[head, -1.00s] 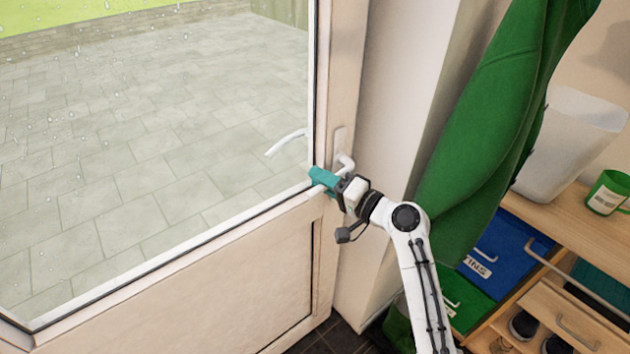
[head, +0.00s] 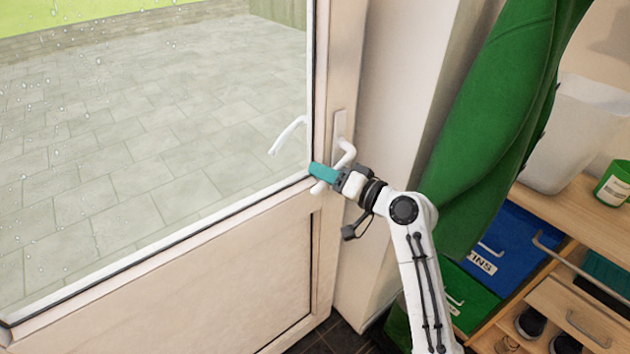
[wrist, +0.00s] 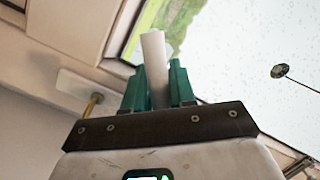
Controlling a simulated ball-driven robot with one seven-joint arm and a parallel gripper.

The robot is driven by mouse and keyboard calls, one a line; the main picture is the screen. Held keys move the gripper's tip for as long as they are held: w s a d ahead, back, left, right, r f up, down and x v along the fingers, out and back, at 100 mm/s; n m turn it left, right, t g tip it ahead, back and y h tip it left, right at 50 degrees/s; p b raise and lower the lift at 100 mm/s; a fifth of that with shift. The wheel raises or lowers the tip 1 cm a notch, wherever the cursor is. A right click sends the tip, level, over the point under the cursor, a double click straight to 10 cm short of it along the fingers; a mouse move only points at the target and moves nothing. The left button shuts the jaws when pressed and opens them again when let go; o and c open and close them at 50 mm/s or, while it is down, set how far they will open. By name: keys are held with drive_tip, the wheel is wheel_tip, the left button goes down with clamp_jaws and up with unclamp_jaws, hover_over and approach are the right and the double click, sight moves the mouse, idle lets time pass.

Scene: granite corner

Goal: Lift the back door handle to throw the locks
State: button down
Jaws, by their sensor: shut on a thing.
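The white back door handle (head: 347,152) projects from its pale plate (head: 340,122) on the door's right stile. Its lever slants down to the left in the head view. My gripper (head: 323,174) has teal fingers and is shut on the lever near its free end. The lever tip shows just below the fingers. In the wrist view the lever (wrist: 154,56) stands between the two teal fingers (wrist: 156,88). The matching outside handle (head: 287,134) shows through the glass, also slanting down to the left.
The glazed door (head: 250,258) appears closed. A green coat (head: 497,120) hangs to the right of my arm.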

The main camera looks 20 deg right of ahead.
drive_tip(key=shift+w+d+n, duration=0.15)
drive_tip(key=shift+d+n, duration=0.1)
drive_tip(key=shift+n, duration=0.25)
drive_tip(key=shift+w+r, duration=0.1)
